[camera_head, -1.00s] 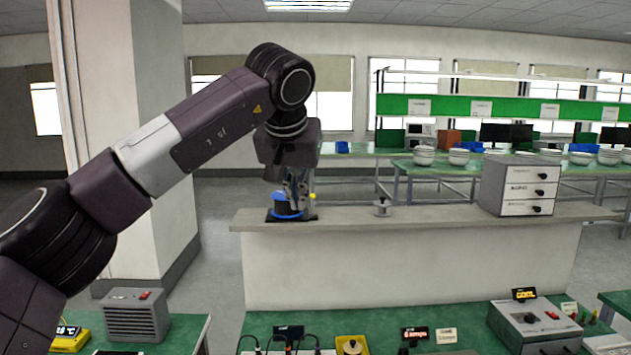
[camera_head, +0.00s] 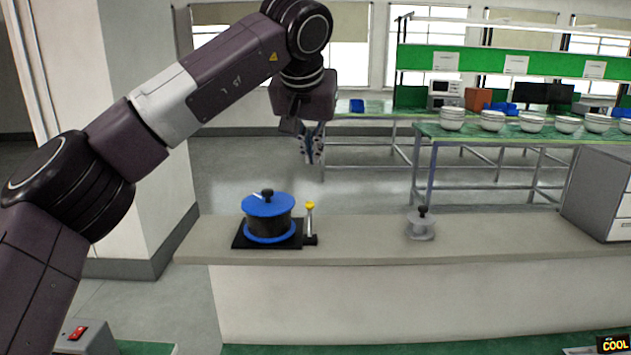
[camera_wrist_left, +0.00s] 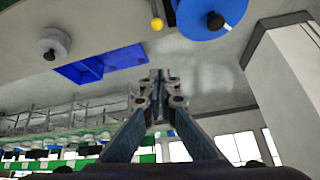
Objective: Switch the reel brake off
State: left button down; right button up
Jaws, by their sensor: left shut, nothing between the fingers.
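The reel (camera_head: 268,218) has blue flanges, a dark core and a black knob on top. It sits on a black base plate on the ledge, and also shows in the left wrist view (camera_wrist_left: 207,18). Just right of it, the brake lever (camera_head: 309,220) stands nearly upright, a thin metal rod with a yellow knob; this knob shows in the left wrist view (camera_wrist_left: 157,24). My left gripper (camera_head: 311,161) is shut and empty, pointing down, seen above the lever in the head view and apart from it. Its closed fingertips show in the left wrist view (camera_wrist_left: 157,77). My right gripper is not visible.
A small grey spool (camera_head: 422,225) with a black knob stands further right on the pale ledge (camera_head: 365,240). A drawer cabinet (camera_head: 606,195) stands at the ledge's right. The ledge between lever and spool is clear. Green benches with bowls (camera_head: 492,121) lie behind.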

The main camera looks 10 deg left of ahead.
pick_arm(q)
jog(key=shift+s, duration=0.75)
jog(key=p, duration=0.5)
send_over(310, 220)
jog(key=w, duration=0.3)
jog(key=shift+s+a+f, duration=0.1)
jog(key=shift+f, duration=2)
jog(key=shift+s+a+f, duration=0.1)
jog(key=shift+f, duration=2)
jog(key=shift+s+f, duration=0.1)
jog(key=shift+f, duration=0.05)
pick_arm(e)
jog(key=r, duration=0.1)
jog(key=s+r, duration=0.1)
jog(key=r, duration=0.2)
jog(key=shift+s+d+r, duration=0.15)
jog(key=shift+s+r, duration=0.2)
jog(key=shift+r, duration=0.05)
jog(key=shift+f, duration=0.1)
